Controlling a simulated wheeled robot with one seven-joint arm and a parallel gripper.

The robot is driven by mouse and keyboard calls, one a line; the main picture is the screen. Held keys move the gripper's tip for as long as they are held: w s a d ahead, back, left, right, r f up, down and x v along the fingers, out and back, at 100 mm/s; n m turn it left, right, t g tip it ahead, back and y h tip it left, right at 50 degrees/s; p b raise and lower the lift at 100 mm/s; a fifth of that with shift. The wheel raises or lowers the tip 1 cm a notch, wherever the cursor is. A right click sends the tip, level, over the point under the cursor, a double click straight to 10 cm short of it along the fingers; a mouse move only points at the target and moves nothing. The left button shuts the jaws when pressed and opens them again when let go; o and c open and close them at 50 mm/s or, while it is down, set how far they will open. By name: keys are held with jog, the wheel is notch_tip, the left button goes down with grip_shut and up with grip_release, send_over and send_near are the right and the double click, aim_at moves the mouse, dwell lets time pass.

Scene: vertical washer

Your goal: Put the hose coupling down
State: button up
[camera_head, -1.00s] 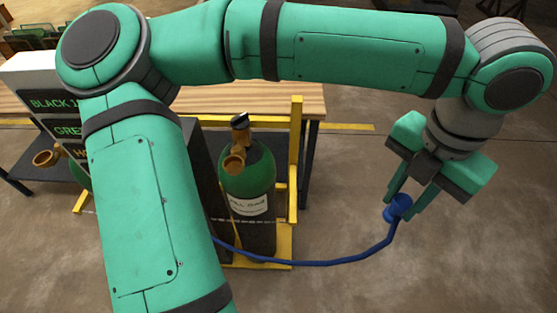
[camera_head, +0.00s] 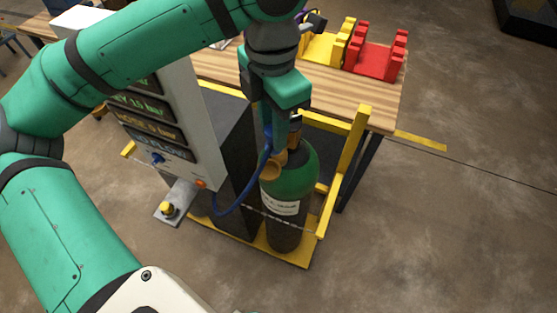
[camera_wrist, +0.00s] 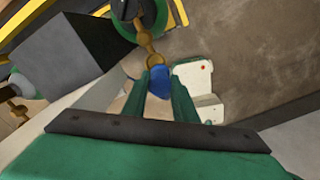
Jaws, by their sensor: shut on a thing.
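My gripper (camera_head: 272,118) is at the top of the green gas bottle (camera_head: 292,178). Its two green fingers, clear in the wrist view (camera_wrist: 160,80), are shut on the blue hose coupling (camera_wrist: 159,83). The coupling is mostly hidden behind the fingers in the head view. It sits right by the bottle's brass outlet (camera_wrist: 150,58); whether it is seated on it I cannot tell. The blue hose (camera_head: 240,202) hangs from the coupling and curves down toward the panel's side.
A grey panel cabinet (camera_head: 205,140) with display lines stands left of the bottle. A yellow frame post (camera_head: 352,150) rises at the right. Behind is a wooden table (camera_head: 375,98) with yellow and red racks (camera_head: 372,62). The floor at right is clear.

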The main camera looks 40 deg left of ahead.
jog(key=shift+s+a, duration=0.15)
jog(key=shift+a, duration=0.35)
jog(key=shift+a+f, duration=0.15)
jog(key=shift+f, duration=4.85)
jog(key=o, duration=1)
jog(key=shift+f, duration=0.15)
jog(key=shift+o, duration=0.2)
notch_tip(320, 180, up, 12)
jog(key=shift+r, duration=0.2)
